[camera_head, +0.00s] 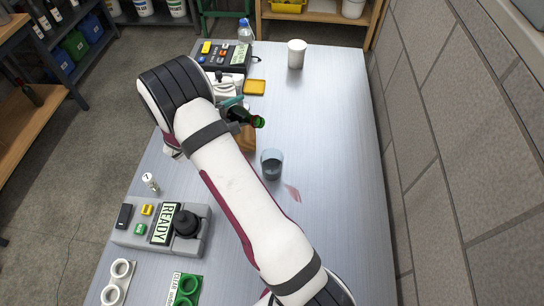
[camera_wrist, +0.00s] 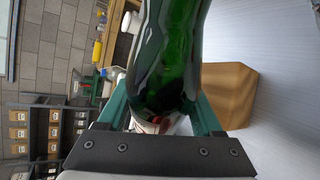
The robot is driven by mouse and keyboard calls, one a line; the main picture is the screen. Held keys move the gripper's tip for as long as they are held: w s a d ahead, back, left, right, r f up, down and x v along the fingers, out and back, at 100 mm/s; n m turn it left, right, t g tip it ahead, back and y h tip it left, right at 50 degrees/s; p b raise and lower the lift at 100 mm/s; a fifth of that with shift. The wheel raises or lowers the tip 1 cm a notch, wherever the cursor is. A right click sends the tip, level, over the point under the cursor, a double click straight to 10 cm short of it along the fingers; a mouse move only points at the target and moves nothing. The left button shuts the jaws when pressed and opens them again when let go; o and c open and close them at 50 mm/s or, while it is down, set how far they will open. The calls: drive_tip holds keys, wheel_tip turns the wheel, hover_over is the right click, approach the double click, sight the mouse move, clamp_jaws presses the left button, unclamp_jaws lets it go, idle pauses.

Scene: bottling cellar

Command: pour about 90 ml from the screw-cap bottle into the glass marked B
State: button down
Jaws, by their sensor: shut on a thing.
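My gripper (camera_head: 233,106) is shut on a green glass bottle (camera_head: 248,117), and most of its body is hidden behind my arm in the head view. The bottle is tilted, its open green mouth pointing right. In the wrist view the bottle (camera_wrist: 172,55) fills the middle between my teal fingers, with part of a pale label low down. A clear glass (camera_head: 272,164) stands upright on the table, below and slightly right of the bottle mouth in the picture. Its lower part looks dark. I cannot read a letter on it. No stream shows from the mouth.
A brown wooden block (camera_head: 246,139) stands beside the bottle; the wrist view shows it too (camera_wrist: 230,92). A reddish patch (camera_head: 292,192) lies right of the glass. A white cup (camera_head: 297,54) stands far back. A grey READY device (camera_head: 190,243) is front left. The table's right side is clear.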

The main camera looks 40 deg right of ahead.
sight(246, 114)
idle(0.7)
drive_tip(key=shift+s+r+n+g, duration=0.4)
drive_tip(key=shift+s+n+g, duration=0.1)
drive_tip(key=shift+s+d+r+n+g, duration=0.1)
drive_tip(key=shift+s+r+n+g, duration=0.1)
drive_tip(key=shift+s+n+g, duration=0.35)
drive_tip(key=shift+s+d+r+n+g, duration=0.15)
drive_tip(key=shift+s+n+g, duration=0.15)
drive_tip(key=shift+s, duration=0.3)
drive_tip(key=n+g, duration=0.1)
drive_tip(key=s+n+g, duration=0.1)
drive_tip(key=shift+s+r+n+g, duration=0.15)
drive_tip(key=shift+r+n+g, duration=0.1)
drive_tip(key=shift+n, duration=0.1)
drive_tip(key=shift+s+d+n+g+h, duration=0.15)
drive_tip(key=shift+s+n+g+h, duration=0.45)
drive_tip(key=shift+n+g, duration=0.5)
drive_tip(key=shift+s, duration=0.1)
idle(0.4)
